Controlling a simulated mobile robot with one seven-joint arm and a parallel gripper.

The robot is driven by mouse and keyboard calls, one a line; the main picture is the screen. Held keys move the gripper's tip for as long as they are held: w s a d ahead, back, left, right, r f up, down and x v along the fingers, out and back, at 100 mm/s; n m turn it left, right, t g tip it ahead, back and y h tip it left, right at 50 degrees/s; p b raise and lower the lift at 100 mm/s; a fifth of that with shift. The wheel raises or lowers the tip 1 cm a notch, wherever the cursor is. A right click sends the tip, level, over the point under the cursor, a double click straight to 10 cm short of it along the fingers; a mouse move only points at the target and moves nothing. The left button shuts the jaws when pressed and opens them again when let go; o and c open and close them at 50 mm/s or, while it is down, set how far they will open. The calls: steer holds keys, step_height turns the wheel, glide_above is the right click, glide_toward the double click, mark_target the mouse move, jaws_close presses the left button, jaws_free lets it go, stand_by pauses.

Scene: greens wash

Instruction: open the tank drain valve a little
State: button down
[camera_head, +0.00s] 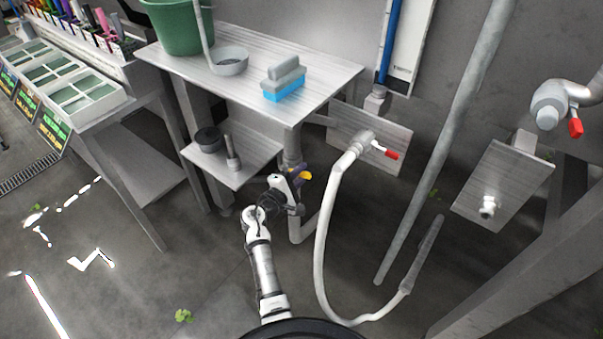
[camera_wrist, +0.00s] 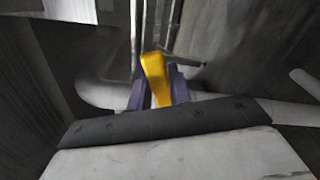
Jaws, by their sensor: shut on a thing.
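The drain valve's yellow handle (camera_head: 301,176) shows beside the grey vertical pipe under the metal table. In the wrist view the yellow handle (camera_wrist: 155,78) stands up between the purple fingers of my gripper (camera_wrist: 153,97). My gripper (camera_head: 293,178) reaches the handle from below in the head view and is shut on it. The handle leans a little in the wrist view. The valve body is mostly hidden behind my gripper.
A white hose (camera_head: 322,235) hangs from a red-handled tap (camera_head: 390,154) to the right of my arm. A lower shelf (camera_head: 222,172) is at the left.

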steer(key=c, duration=1.3)
jaws_free()
steer(key=b+v, duration=0.2)
steer(key=v, duration=1.2)
steer(key=shift+w, duration=0.1)
